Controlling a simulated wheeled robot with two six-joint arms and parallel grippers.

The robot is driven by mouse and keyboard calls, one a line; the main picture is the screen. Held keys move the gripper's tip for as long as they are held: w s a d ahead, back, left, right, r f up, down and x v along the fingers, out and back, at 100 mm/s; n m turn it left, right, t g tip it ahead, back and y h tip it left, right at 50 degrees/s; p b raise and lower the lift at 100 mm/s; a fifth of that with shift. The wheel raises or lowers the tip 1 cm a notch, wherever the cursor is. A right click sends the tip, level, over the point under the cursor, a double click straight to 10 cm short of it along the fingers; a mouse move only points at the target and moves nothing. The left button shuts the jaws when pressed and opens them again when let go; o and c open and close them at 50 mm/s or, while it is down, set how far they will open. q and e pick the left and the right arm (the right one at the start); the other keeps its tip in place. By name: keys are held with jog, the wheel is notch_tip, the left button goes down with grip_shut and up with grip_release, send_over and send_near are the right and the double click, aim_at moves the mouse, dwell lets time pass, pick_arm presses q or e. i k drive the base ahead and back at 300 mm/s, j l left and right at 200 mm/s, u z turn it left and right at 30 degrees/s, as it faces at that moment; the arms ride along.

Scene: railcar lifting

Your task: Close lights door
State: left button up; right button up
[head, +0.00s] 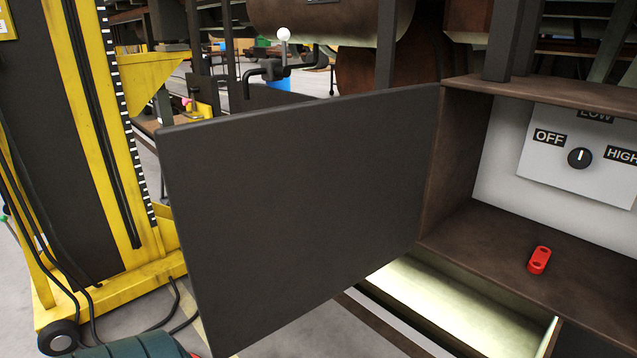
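The dark grey door (300,210) stands wide open in the head view, swung out to the left from the brown box (455,170). Its hinged edge meets the box's left side wall. Inside the box, a white panel (550,180) carries a black knob (580,158) with OFF, LOW and HIGH labels; the knob's white mark points about straight up. A small red piece (539,260) lies on the box floor. Neither of my grippers shows in this view.
A yellow lifting column (90,130) on wheels stands at the left, with black cables beside it. A pipe with a white-knobbed lever (283,35) is behind the door's top edge. A lit recess (465,300) lies below the box. Little floor shows between door and column.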

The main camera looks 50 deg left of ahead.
aim_at(277, 212)
jog(key=j+z, duration=0.1)
jog(key=j, duration=0.45)
jog(key=k+j+z, duration=0.1)
jog(key=j, duration=0.5)
jog(key=j+z, duration=0.15)
jog(key=j, duration=0.4)
jog(key=k+j+z, duration=0.1)
jog(key=j, duration=0.45)
